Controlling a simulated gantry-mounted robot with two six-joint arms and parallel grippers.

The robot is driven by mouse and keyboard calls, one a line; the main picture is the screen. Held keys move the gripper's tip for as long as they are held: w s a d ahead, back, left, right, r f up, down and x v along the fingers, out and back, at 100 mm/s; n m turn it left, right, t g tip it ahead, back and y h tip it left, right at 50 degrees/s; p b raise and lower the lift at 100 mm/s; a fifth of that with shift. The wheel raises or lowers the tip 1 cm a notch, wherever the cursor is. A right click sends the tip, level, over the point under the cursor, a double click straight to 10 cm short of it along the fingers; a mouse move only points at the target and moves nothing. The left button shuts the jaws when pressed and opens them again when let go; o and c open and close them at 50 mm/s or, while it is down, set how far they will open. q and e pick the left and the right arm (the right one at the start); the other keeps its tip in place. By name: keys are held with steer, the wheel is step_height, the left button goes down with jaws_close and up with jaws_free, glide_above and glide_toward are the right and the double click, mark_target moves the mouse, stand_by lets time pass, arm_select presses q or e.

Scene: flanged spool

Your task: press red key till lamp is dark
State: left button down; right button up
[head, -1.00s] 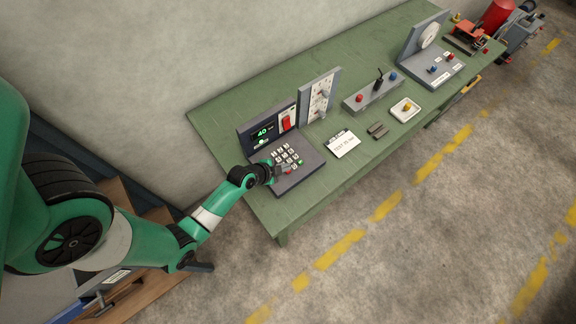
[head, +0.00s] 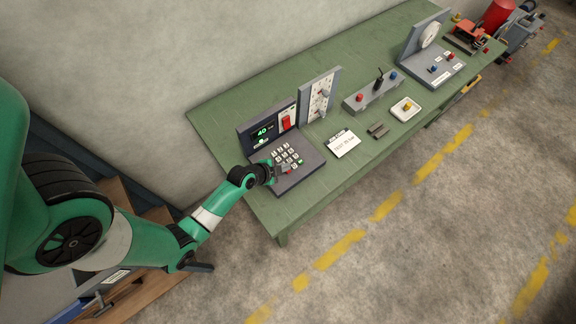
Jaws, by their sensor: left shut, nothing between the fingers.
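A dark keypad console (head: 310,160) stands at the near left end of the green bench. Its sloped face holds rows of pale keys, a green key (head: 300,162) and a small red key (head: 288,171) near the front edge. Its upright panel has a display (head: 264,131) with a lit green 40 and a small light spot (head: 263,141) below; I cannot tell whether that spot is the lamp. My left gripper (head: 281,170) is shut and empty, its tips at the red key and partly covering it. Contact cannot be told. My right gripper is not in view.
A red rocker switch (head: 286,121) sits on the console's panel. Beside it stand an upright grey panel (head: 318,97), a white card (head: 343,144), a button box (head: 372,95) and a pale tray (head: 406,112). The bench's front strip is clear.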

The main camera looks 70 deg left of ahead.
arm_select(q)
steer(key=shift+f+b, duration=0.4)
steer(key=shift+f, duration=0.2)
stand_by(0.5)
stand_by(0.3)
steer(key=shift+r+p, duration=0.8)
step_height(320, 180, up, 5)
steer(key=p, duration=0.4)
steer(key=shift+p, duration=0.35)
